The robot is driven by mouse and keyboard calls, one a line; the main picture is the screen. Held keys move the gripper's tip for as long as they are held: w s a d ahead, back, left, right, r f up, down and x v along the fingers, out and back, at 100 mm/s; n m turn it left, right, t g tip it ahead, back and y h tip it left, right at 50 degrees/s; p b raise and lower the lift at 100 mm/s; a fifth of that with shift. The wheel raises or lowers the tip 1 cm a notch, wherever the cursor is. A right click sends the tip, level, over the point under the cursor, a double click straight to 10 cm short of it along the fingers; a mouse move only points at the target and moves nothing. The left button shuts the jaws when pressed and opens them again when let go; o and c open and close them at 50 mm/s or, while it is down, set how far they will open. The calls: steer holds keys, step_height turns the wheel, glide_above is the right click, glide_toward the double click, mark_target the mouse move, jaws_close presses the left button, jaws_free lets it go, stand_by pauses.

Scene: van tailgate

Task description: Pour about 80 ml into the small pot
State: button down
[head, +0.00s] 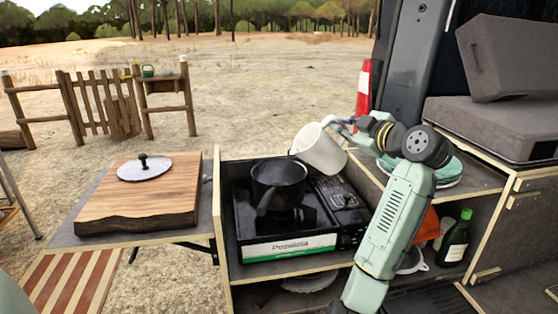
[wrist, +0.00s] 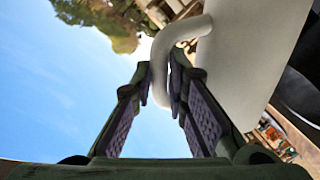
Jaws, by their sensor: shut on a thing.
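The small dark pot (head: 278,183) stands on the black camping stove (head: 290,243), its handle toward the front. A white jug (head: 319,150) is in the air just right of and above the pot, tilted left with its mouth near the pot's rim. My gripper (head: 341,125) is shut on the jug's handle. In the wrist view my gripper's fingertips (wrist: 164,82) close on the white curved handle (wrist: 162,50), with the jug's body (wrist: 245,60) to the right. No stream of liquid shows, and the insides of jug and pot are hidden.
A wooden board (head: 138,205) with a round lid (head: 144,168) lies on the left side table. Green plates (head: 446,172) sit on the counter behind my arm. A dark green bottle (head: 456,240) stands on the shelf at right. Grey cushions (head: 490,128) are at upper right.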

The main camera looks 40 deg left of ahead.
mark_target(332, 139)
steer(key=shift+s+a+r+n+p, duration=0.2)
steer(key=shift+s+r+n, duration=0.15)
steer(key=shift+r, duration=0.25)
steer(key=shift+s+a+r+n+p, duration=0.15)
steer(key=shift+s+a+r+n, duration=0.1)
steer(key=shift+r+n, duration=0.25)
steer(key=shift+s+r+h, duration=0.15)
steer(key=shift+r+h, duration=0.15)
steer(key=shift+s+a+r+n+t, duration=0.35)
steer(key=shift+s+r+n, duration=0.1)
steer(key=shift+r+n, duration=0.2)
stand_by(1.4)
steer(key=w+f+m, duration=0.1)
steer(key=f, duration=0.1)
steer(key=w+d+f+m+b, duration=0.1)
steer(key=f+m, duration=0.1)
steer(key=w+d+f+m+g+y, duration=0.1)
steer(key=f, duration=0.1)
steer(key=shift+w+d+f+m+b, duration=0.15)
steer(key=shift+w+d+m+b, duration=0.1)
steer(key=shift+w+m+b, duration=0.1)
